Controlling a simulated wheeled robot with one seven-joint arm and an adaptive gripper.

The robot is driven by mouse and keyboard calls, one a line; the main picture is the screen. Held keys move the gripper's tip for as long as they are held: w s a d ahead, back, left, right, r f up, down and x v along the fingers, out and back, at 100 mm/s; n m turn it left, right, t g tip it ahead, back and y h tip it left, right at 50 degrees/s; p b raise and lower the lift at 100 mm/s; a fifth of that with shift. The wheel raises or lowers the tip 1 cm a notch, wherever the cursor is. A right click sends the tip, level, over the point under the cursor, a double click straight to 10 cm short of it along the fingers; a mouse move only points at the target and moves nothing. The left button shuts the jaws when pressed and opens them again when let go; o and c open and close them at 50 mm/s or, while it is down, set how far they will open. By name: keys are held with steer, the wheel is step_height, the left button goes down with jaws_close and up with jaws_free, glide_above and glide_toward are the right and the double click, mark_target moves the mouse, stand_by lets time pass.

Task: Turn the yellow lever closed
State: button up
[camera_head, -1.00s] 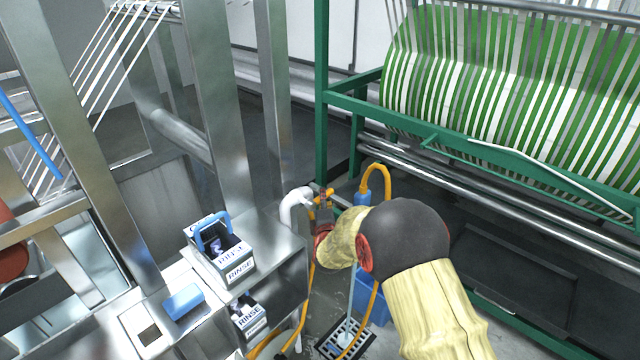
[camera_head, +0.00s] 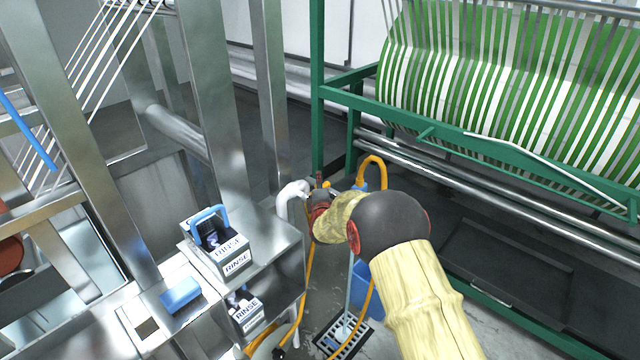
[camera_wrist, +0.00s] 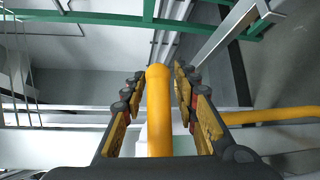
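The yellow lever (camera_wrist: 158,110) stands as a round-ended bar between the fingers of my gripper (camera_wrist: 158,82) in the wrist view. The two padded fingers are spread on either side of it, with narrow gaps showing, so the gripper looks open around the lever. In the head view, my gripper (camera_head: 319,192) is at the end of the white pipe (camera_head: 289,192), beside the metal frame. Most of the lever is hidden there behind my gripper and wrist. The valve body under the lever cannot be made out clearly.
A yellow hose (camera_head: 372,162) loops just right of my gripper. A blue bucket (camera_head: 367,285) and a floor drain grate (camera_head: 345,337) are below. A metal bench with rinse-labelled boxes (camera_head: 222,250) stands left. The green frame (camera_head: 318,90) with striped webbing is behind and right.

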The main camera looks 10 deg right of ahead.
steer(key=c, duration=0.6)
jaws_close()
